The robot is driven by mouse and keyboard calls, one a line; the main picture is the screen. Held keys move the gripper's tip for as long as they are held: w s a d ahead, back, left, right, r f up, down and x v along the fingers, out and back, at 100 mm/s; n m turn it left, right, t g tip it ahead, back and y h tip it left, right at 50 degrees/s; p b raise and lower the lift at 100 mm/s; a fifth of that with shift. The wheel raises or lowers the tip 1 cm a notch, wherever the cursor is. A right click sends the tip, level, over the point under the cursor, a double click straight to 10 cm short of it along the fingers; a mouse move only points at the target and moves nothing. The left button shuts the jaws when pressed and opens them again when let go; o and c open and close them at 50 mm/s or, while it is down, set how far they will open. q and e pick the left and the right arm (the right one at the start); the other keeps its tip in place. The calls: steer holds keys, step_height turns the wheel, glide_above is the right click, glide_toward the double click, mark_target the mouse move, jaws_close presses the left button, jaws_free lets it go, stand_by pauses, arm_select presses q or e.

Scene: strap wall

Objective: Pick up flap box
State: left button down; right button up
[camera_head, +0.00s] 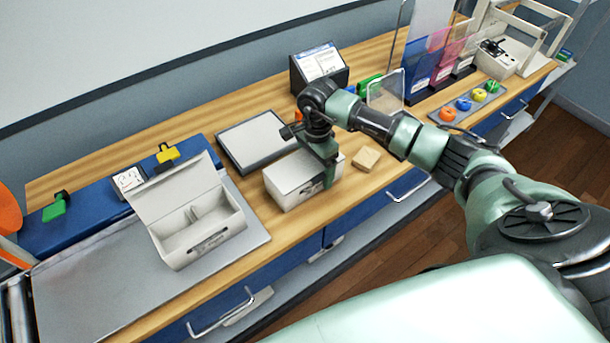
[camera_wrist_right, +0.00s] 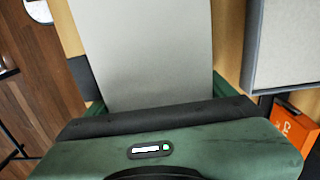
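A white box with its flap lid standing open (camera_head: 197,222) is on the grey mat at the left in the head view; its inside shows a divider. A second white box (camera_head: 287,184), closed, is on the wooden bench right of it. My right gripper (camera_head: 318,165) points down over this closed box, a green finger on its near side. In the right wrist view the pale box top (camera_wrist_right: 155,50) fills the space between the fingers (camera_wrist_right: 158,95), with no clear gap at either side. Whether the box is lifted cannot be told. My left gripper is not in view.
A grey-topped tray (camera_head: 254,141) lies behind the closed box and a small wooden block (camera_head: 366,158) right of it. A black sign stand (camera_head: 319,66) is at the back. Coloured rings (camera_head: 463,104) sit farther right. Drawer handles (camera_head: 222,315) stick out along the front.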

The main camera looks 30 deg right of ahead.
steer(key=shift+r, duration=0.1)
steer(key=shift+r, duration=0.4)
step_height(320, 180, up, 18)
steer(key=b, duration=0.5)
steer(key=s+a+f+n, duration=0.4)
steer(key=s+a+n, duration=0.2)
steer(key=s+n, duration=0.1)
steer(key=s+a+f+n, duration=0.3)
steer(key=s+a+n, duration=0.3)
steer(key=n, duration=0.3)
steer(key=shift+s+a+f+n, duration=0.3)
steer(key=shift+s+a+f, duration=0.1)
steer(key=shift+s, duration=0.5)
steer(key=shift+a, duration=0.1)
